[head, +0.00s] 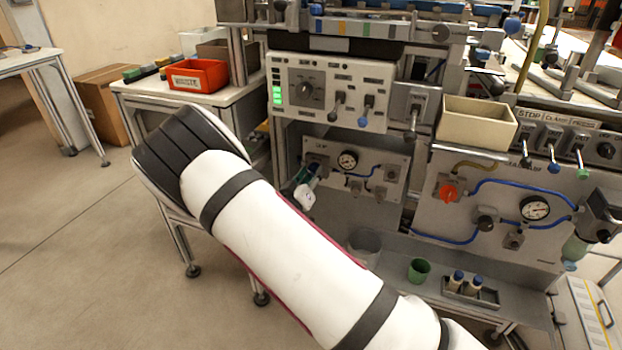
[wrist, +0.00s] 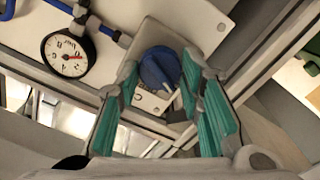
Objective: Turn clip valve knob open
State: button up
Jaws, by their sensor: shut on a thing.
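The clip valve knob (wrist: 158,68) is a round blue knob with a white pointer mark. It sits on a pale grey block on a panel in the wrist view. My gripper (wrist: 161,82) has its teal-padded fingers on both sides of the knob and is shut on it. The pointer mark slants toward the lower right in that view. In the head view my gripper (head: 301,188) is at the left of the lower left panel (head: 385,165), partly behind my white arm. I cannot make out the held knob there.
A pressure gauge (wrist: 68,54) with blue tubing is beside the knob; it also shows in the head view (head: 348,160). A control box (head: 330,92) hangs above. A clear container (head: 363,246) and green cup (head: 419,270) stand below. A red knob (head: 449,191) is on the right panel.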

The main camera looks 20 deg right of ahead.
jog(key=m+b, duration=0.3)
jog(key=m, duration=0.3)
jog(key=shift+f, duration=0.15)
jog(key=m+b, duration=0.4)
jog(key=shift+m, duration=0.3)
jog(key=shift+m+b, duration=1)
jog(key=shift+m, duration=0.1)
jog(key=o, duration=1.2)
jog(key=shift+c, duration=0.2)
jog(key=shift+s, duration=0.1)
jog(key=v, duration=1.2)
